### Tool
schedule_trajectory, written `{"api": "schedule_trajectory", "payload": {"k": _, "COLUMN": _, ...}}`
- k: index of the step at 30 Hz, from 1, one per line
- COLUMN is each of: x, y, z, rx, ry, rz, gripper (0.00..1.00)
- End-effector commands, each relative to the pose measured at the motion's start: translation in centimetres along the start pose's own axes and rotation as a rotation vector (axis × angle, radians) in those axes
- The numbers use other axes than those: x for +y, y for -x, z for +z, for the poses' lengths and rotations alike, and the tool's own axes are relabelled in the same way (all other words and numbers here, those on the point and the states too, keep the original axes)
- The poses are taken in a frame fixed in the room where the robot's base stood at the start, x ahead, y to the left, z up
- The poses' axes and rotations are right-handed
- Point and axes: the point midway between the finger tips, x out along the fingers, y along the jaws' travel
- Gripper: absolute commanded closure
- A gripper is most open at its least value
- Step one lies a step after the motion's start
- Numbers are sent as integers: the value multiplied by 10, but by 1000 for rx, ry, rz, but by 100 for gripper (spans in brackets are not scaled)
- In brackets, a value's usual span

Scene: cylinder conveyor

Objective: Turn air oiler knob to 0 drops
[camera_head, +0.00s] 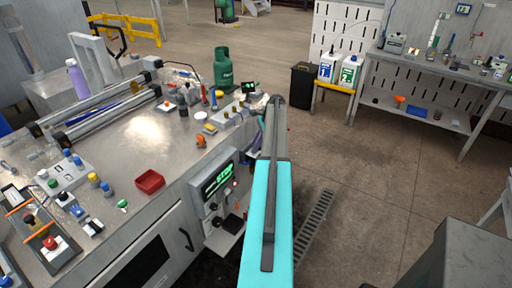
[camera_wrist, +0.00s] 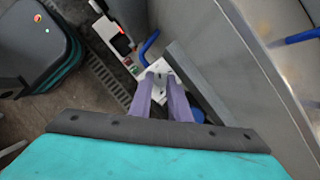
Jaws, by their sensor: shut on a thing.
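In the wrist view, my gripper (camera_wrist: 160,78) reaches down with its two purple-grey fingers on a small pale unit (camera_wrist: 157,67) beside the machine's metal side. The fingers are shut on a small part at their tips, which I take to be the air oiler knob. The fingertips mostly hide it, and its setting cannot be read. A blue rounded part (camera_wrist: 197,114) shows just right of the fingers. In the head view, my turquoise arm reaches past the right end of the metal workbench (camera_head: 130,137), and the gripper and oiler are hidden.
Blue curved handles or hoses (camera_wrist: 148,45) are close to the fingertips in the wrist view. The floor right of the bench is open.

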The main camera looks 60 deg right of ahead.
Motion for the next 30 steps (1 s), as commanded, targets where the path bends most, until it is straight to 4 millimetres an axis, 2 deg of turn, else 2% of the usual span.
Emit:
{"api": "schedule_trajectory", "payload": {"k": 6, "x": -5, "y": 0, "z": 0, "rx": 2, "ry": 177, "rz": 71, "gripper": 100}}
{"api": "schedule_trajectory", "payload": {"k": 15, "x": -5, "y": 0, "z": 0, "rx": 2, "ry": 335, "rz": 136, "gripper": 100}}
{"api": "schedule_trajectory", "payload": {"k": 30, "x": -5, "y": 1, "z": 1, "rx": 3, "ry": 379, "rz": 154, "gripper": 100}}
